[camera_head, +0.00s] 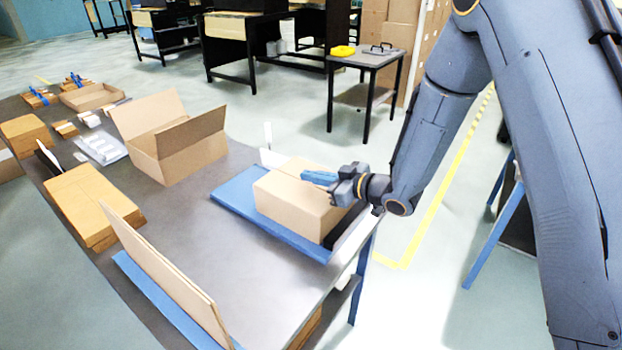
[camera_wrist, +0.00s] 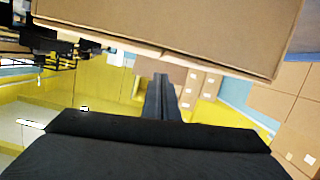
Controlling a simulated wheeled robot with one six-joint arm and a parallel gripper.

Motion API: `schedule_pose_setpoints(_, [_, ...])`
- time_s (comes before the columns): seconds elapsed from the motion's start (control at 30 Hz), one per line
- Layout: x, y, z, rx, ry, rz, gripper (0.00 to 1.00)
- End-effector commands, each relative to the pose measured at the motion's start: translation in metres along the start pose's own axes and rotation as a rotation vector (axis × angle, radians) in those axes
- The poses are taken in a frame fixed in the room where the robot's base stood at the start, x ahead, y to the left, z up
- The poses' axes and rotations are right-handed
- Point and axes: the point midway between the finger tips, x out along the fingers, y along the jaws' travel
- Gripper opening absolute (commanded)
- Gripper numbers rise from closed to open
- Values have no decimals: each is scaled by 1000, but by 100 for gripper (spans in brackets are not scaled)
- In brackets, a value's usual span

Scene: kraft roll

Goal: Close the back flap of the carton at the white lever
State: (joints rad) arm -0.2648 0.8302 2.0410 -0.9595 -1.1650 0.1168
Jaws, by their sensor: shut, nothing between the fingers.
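The carton (camera_head: 300,205) sits on a blue board (camera_head: 235,198) near the right edge of the table. A thin white upright piece (camera_head: 267,134), which looks like the white lever, stands behind it. A pale panel (camera_head: 298,166) shows along the carton's back edge; I cannot tell its exact angle. My gripper (camera_head: 320,178) is shut and empty, at the carton's back right top edge. I cannot tell whether it touches the cardboard. In the wrist view, my shut fingers (camera_wrist: 160,85) point away, and a brown cardboard face (camera_wrist: 180,30) fills the top.
An open carton (camera_head: 180,150) with raised flaps stands left of the board. Stacked flat cardboard (camera_head: 92,205) lies at the left, and upright sheets (camera_head: 165,272) stand at the front. The grey tabletop (camera_head: 225,265) between is clear. A side table (camera_head: 365,58) stands behind.

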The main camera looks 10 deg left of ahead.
Motion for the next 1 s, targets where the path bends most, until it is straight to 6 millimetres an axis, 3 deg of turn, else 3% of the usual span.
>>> schedule_pose_setpoints(0.07, [-5, 2, -22, -4, 7, 2, 0])
schedule_pose_setpoints(0.4, [-76, 7, -17, -5, 11, 6, 0])
schedule_pose_setpoints(0.7, [-104, 10, -18, -6, 0, 17, 0])
schedule_pose_setpoints(0.87, [-122, 39, -6, 6, -127, 146, 0])
schedule_pose_setpoints(1.0, [-167, 76, 19, 77, -342, 353, 0])
